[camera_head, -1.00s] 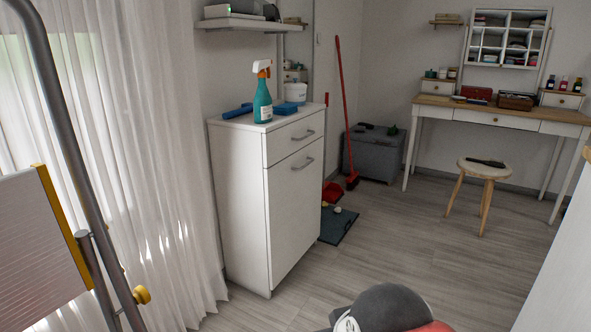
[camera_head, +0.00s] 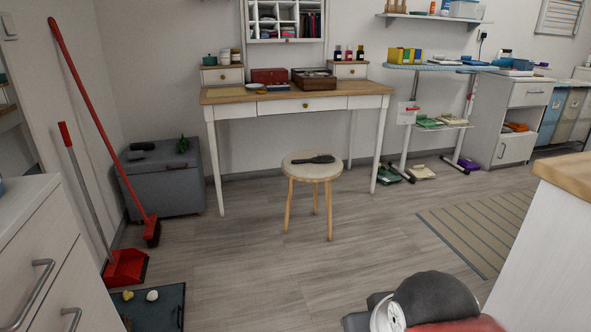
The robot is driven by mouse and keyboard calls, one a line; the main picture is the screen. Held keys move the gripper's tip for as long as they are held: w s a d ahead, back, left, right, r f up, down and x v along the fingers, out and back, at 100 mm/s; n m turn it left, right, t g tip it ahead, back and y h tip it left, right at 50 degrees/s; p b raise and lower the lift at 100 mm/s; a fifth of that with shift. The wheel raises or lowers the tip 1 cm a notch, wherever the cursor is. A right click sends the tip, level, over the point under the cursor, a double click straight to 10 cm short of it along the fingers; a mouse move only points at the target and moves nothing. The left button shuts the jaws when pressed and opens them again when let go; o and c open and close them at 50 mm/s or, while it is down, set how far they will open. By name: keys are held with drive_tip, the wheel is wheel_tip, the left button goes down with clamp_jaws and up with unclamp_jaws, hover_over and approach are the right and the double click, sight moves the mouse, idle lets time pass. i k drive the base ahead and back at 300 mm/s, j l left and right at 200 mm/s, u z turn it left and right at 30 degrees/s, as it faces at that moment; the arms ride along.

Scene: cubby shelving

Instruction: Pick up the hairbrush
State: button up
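A dark, long object that looks like the hairbrush (camera_head: 313,159) lies flat on the seat of a round wooden stool (camera_head: 303,172). The stool stands in front of the white desk with the wooden top, near the middle of the view. The brush is small at this distance, so its bristles cannot be made out. Part of my own arm shows at the bottom right, far nearer than the stool. My gripper is not in view.
The desk (camera_head: 234,97) stands behind the stool. A grey storage box (camera_head: 167,183), a red broom (camera_head: 105,127) and a red dustpan (camera_head: 125,268) are at left. A white cabinet (camera_head: 40,262) is near left, a wood-topped counter (camera_head: 566,176) near right. Floor before the stool is clear.

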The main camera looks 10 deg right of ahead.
sight(325, 159)
drive_tip(key=i+j+z, duration=0.2)
drive_tip(key=i, duration=0.15)
drive_tip(key=i+j+z, duration=0.15)
drive_tip(key=i, duration=0.35)
drive_tip(key=i+z, duration=0.1)
drive_tip(key=i, duration=0.45)
drive_tip(key=i+j+z, duration=0.15)
drive_tip(key=i, duration=0.35)
drive_tip(key=i+j+z, duration=0.1)
drive_tip(key=i+j, duration=0.25)
drive_tip(key=i, duration=0.15)
drive_tip(key=i+j+z, duration=0.15)
drive_tip(key=i, duration=0.35)
drive_tip(key=j, duration=0.1)
